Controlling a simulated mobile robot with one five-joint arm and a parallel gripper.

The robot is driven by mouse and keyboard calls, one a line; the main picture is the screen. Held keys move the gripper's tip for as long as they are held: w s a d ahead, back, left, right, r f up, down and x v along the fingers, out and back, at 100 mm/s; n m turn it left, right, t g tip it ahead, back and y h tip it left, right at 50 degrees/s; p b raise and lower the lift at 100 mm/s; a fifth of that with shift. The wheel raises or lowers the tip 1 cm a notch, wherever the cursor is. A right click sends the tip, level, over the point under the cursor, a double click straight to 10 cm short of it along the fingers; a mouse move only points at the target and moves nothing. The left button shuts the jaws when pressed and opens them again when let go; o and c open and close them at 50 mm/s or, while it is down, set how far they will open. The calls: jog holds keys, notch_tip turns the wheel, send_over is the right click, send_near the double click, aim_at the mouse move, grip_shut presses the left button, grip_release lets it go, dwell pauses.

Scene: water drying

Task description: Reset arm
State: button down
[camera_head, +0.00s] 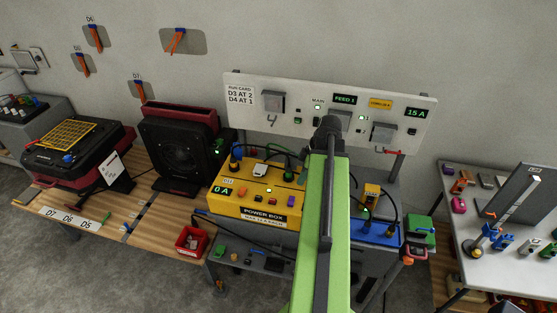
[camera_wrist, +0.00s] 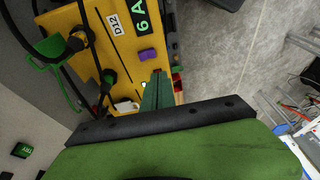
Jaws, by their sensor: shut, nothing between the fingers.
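My gripper (camera_wrist: 157,92) shows in the wrist view as two dark green fingers lying together. It is shut and empty. It points over the yellow power box (camera_wrist: 100,50), which has a purple block (camera_wrist: 147,54) and black plugs on its face. I cannot tell whether the fingertips touch the box. In the head view my green arm rises up the middle, in front of the bench, and hides part of the yellow power box (camera_head: 245,205) and wall panel.
A white wall panel (camera_head: 300,92) with switches hangs behind. A black and red fan heater (camera_head: 178,150) stands left of the box. A white table (camera_head: 490,285) stands right.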

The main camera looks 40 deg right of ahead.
jog(key=w+a+f+n+g+b, duration=0.1)
jog(key=w+a+f+n+b, duration=0.15)
jog(key=w+a, duration=0.5)
jog(key=w+a+f+n+b, duration=0.25)
jog(key=w+a, duration=0.25)
jog(key=a, duration=0.6)
jog(key=a+f+m+h+b, duration=0.1)
jog(key=a+m, duration=0.4)
jog(key=a, duration=0.6)
jog(key=w+a+f+m+g+h+b, duration=0.1)
jog(key=a+f+m+b, duration=0.2)
jog(key=a+m, duration=0.3)
jog(key=a+f, duration=0.1)
jog(key=a, duration=0.4)
jog(key=shift+w+a+f+g, duration=0.2)
jog(key=shift+a+g, duration=0.1)
jog(key=shift+a, duration=0.1)
